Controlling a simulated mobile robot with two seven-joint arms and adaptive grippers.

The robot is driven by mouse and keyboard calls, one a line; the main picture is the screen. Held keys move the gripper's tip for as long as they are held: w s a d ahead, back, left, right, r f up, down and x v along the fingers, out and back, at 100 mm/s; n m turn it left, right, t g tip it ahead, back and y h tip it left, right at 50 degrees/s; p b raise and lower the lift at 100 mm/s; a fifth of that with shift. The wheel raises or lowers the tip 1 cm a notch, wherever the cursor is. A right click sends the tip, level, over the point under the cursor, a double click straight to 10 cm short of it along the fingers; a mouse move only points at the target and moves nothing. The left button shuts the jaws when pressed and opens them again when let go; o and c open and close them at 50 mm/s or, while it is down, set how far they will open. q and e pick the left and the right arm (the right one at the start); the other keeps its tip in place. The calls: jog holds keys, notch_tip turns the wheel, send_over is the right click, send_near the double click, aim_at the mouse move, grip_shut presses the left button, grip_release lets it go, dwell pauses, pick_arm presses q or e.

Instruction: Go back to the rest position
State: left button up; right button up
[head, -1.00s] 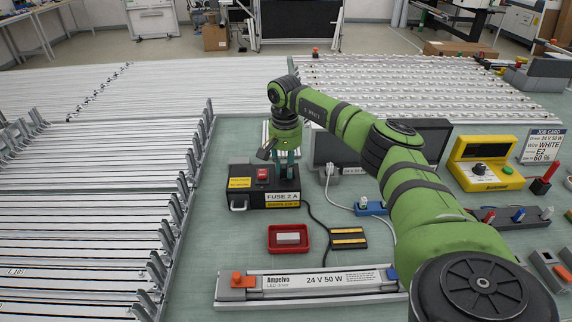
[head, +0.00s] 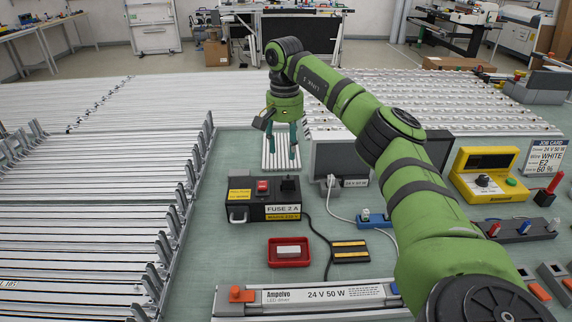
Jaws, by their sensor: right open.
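My right gripper (head: 281,150) is in the head view, at the end of the green arm that comes in from the lower right. Its teal fingers point down and are apart, with nothing between them. The fuse box has a red switch and a "FUSE 2 A" label. My left gripper is not in view.
An LED driver (head: 325,296) lies at the front. A red tray (head: 273,260) holds a white block. A yellow device (head: 484,181), a job card (head: 544,161) and a blue connector (head: 375,221) stand right. Racks of white strips (head: 90,200) fill the left.

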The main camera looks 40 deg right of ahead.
notch_tip(320, 180, up, 2)
dwell(0.6)
